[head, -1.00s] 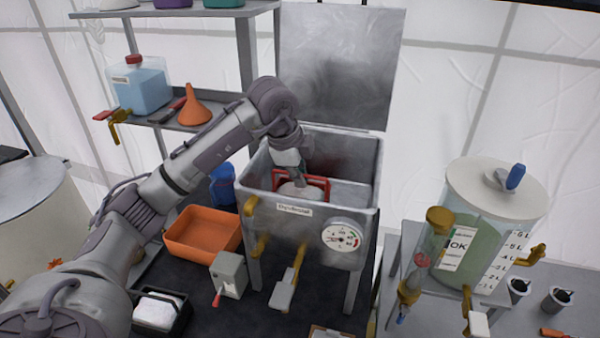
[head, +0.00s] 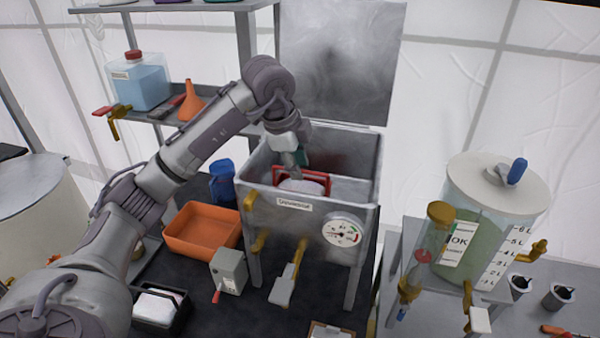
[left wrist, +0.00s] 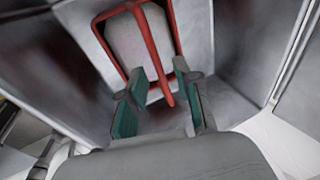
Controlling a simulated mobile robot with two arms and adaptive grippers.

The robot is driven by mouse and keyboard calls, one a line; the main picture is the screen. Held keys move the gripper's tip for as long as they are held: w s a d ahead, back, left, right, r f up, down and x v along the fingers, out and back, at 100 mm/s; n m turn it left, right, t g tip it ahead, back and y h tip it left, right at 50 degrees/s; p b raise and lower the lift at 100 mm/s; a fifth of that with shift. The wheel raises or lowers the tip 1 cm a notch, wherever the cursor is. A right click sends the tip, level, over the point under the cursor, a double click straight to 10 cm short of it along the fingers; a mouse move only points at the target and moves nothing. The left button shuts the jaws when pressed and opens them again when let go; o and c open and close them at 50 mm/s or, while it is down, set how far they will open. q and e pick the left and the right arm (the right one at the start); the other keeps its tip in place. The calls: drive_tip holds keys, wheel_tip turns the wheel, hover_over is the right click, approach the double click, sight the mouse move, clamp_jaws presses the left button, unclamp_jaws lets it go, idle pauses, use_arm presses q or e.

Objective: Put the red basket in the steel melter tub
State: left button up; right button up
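The steel melter tub (head: 312,217) stands open on legs, its lid (head: 340,60) raised behind it. The red basket (head: 316,177) is inside the tub, toward its left half, with a pale block in it. The tub's front wall hides the basket's bottom, so I cannot tell what it rests on. My left gripper (head: 297,161) is just above the basket, pointing down. In the left wrist view its green-padded fingers (left wrist: 163,88) are apart, with a red bar of the basket (left wrist: 167,92) between them and gaps on both sides. My right gripper is out of view.
An orange tray (head: 203,232) and a grey box with a red lever (head: 229,271) sit left of the tub. A gauge (head: 342,233) and taps are on its front. A clear tank (head: 490,220) stands to the right. A shelf (head: 165,120) is at the back left.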

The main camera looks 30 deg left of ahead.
use_arm(q)
drive_tip(key=b+v, duration=0.1)
drive_tip(key=v, duration=0.8)
drive_tip(key=shift+r, duration=0.25)
idle(0.8)
